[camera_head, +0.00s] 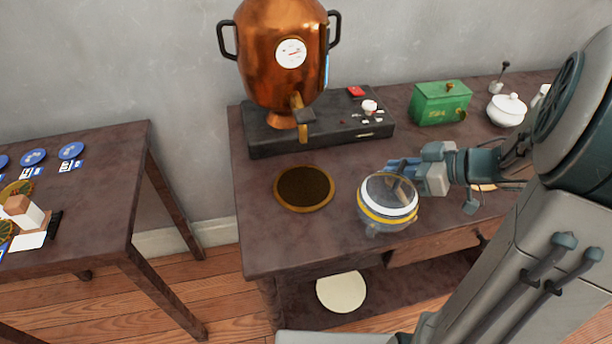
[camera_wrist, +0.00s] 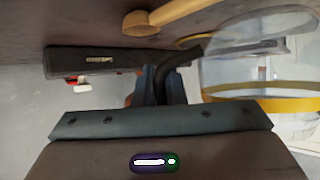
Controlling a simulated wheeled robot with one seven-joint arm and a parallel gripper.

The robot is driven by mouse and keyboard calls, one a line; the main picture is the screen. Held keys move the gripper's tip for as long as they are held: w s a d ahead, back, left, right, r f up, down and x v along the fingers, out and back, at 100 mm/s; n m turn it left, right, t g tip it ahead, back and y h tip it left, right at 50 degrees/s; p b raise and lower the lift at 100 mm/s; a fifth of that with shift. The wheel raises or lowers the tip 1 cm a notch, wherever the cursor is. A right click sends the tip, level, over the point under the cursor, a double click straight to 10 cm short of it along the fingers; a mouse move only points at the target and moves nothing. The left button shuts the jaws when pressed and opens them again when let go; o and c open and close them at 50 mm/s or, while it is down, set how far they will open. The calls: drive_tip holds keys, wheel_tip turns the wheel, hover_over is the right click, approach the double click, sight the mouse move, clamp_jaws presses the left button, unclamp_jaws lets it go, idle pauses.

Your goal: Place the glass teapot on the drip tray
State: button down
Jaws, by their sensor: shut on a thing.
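The glass teapot (camera_head: 387,203), clear with a white and yellow band, is near the front of the table in the head view. It also shows at the right of the wrist view (camera_wrist: 262,104). My gripper (camera_head: 402,166) reaches in from the right and is shut on the teapot's dark handle (camera_wrist: 182,62). The drip tray (camera_head: 304,188), a round dark disc with a brass rim, lies on the table just left of the teapot. The teapot is beside the tray, not over it. I cannot tell its height above the table.
A copper samovar (camera_head: 283,65) stands on a black base (camera_head: 340,132) behind the tray, its tap pointing forward. A green box (camera_head: 440,103) and a white sugar bowl (camera_head: 506,111) stand at the back right. A second table (camera_head: 95,190) is at the left, across a gap.

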drive_tip(key=w+a+b, duration=0.1)
drive_tip(key=w+a, duration=0.1)
drive_tip(key=a, duration=0.2)
drive_tip(key=w+a+b, duration=0.1)
drive_tip(key=w+a, duration=0.1)
drive_tip(key=a, duration=0.2)
drive_tip(key=w+a+b, duration=0.1)
drive_tip(key=w+a, duration=0.1)
drive_tip(key=a, duration=0.2)
drive_tip(key=shift+w, duration=0.35)
drive_tip(key=a, duration=0.1)
drive_tip(key=w+a, duration=0.1)
drive_tip(key=w+a+b, duration=0.1)
drive_tip(key=shift+a+f, duration=0.1)
drive_tip(key=shift+a, duration=0.3)
drive_tip(key=shift+f+b, duration=0.6)
drive_tip(key=shift+d, duration=0.1)
drive_tip(key=shift+f, duration=0.15)
drive_tip(key=c, duration=1.8)
unclamp_jaws()
